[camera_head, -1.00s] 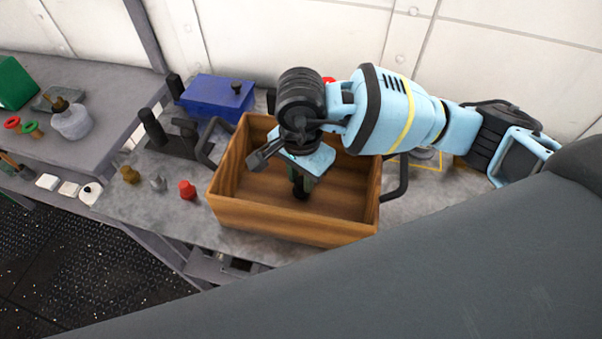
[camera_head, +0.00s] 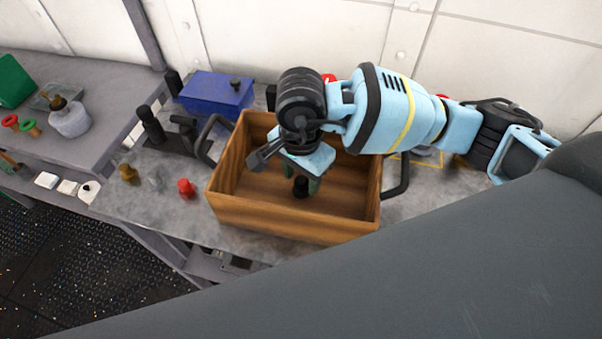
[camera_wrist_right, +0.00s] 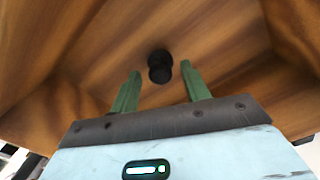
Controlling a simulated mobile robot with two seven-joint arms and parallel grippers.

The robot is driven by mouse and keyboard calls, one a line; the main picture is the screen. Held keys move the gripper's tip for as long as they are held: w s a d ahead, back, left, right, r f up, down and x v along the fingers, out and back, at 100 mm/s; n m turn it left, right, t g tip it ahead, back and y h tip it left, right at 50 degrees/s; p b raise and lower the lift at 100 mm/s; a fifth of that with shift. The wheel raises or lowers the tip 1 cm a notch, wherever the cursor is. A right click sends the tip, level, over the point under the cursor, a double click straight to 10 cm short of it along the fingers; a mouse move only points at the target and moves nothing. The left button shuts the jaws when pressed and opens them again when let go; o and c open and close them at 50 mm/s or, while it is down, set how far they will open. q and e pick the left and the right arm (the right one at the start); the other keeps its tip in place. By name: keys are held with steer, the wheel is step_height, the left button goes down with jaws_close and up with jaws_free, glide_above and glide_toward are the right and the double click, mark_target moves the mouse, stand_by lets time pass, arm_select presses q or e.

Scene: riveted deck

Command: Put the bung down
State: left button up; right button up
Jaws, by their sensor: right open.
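The black bung (camera_head: 301,188) stands on the floor of the wooden crate (camera_head: 285,219). It also shows in the right wrist view (camera_wrist_right: 160,66), a little beyond the fingertips and clear of both. My right gripper (camera_head: 303,178) points down into the crate above the bung, partly hidden by its own wrist. In the right wrist view its green fingers (camera_wrist_right: 161,76) are spread with nothing between them. My left gripper is not in view.
The crate has black handles (camera_head: 397,178) at its ends. A blue box (camera_head: 213,94) stands behind it to the left. A red stopper (camera_head: 186,187), a brass one (camera_head: 129,173) and a grey one (camera_head: 155,183) stand left of the crate. A side bench (camera_head: 95,110) holds a pale jar (camera_head: 71,121).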

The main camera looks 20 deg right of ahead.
mark_target(301, 181)
step_height(301, 181, up, 13)
stand_by(0.4)
steer(key=shift+f, duration=0.2)
stand_by(0.3)
